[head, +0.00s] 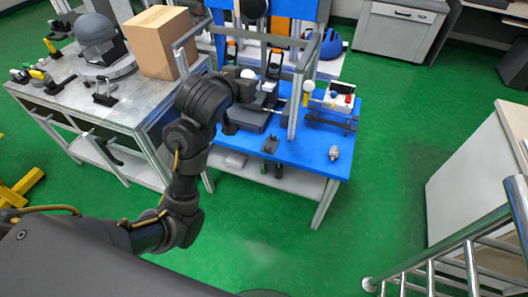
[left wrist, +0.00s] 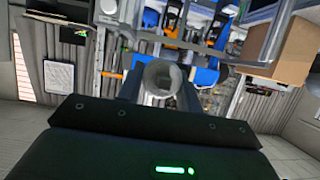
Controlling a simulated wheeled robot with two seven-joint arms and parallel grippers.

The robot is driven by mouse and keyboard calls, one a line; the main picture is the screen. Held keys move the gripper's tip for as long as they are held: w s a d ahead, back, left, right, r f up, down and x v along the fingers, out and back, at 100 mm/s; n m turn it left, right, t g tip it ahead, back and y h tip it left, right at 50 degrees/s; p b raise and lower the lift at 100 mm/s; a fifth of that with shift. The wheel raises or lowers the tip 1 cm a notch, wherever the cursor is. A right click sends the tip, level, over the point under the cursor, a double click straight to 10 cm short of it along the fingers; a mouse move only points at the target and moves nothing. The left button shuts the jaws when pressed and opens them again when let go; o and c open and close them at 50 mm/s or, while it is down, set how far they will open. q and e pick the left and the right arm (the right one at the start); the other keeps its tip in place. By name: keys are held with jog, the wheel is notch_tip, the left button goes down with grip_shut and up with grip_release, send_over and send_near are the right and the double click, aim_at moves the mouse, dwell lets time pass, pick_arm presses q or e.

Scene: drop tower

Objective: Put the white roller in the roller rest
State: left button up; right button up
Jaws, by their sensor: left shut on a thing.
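My left arm reaches over the blue-topped table (head: 312,150) in the head view, and its gripper (head: 246,84) is mostly hidden behind its own wrist. A small white rounded end (head: 248,74) shows just beyond the wrist. In the left wrist view, the pale round end of the white roller (left wrist: 162,78) sits between the fingers of the left gripper (left wrist: 160,90), which is shut on it. I cannot clearly pick out the roller rest; a dark low frame (head: 331,121) at the table's right may be it. My right gripper is not in view.
A metal frame (head: 296,100) stands upright on the blue table, close to the arm. A cardboard box (head: 160,42) stands on the left bench. Green floor is clear in front.

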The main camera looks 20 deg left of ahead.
pick_arm(q)
jog(key=w+d+f+m+h+p, duration=0.1)
jog(key=w+f, duration=0.2)
jog(key=f, duration=0.4)
jog(key=w+d+f+p, duration=0.1)
jog(key=w+d+f, duration=0.15)
jog(key=f, duration=0.55)
notch_tip(320, 180, down, 17)
jog(key=s+a, duration=0.1)
jog(key=s, duration=0.1)
jog(key=shift+a+r+n+p, duration=0.15)
jog(key=shift+a+n+p, duration=0.1)
jog(key=shift+n+p, duration=0.1)
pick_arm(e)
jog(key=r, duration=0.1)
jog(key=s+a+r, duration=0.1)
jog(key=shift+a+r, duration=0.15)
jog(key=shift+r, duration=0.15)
pick_arm(q)
jog(key=shift+w, duration=0.1)
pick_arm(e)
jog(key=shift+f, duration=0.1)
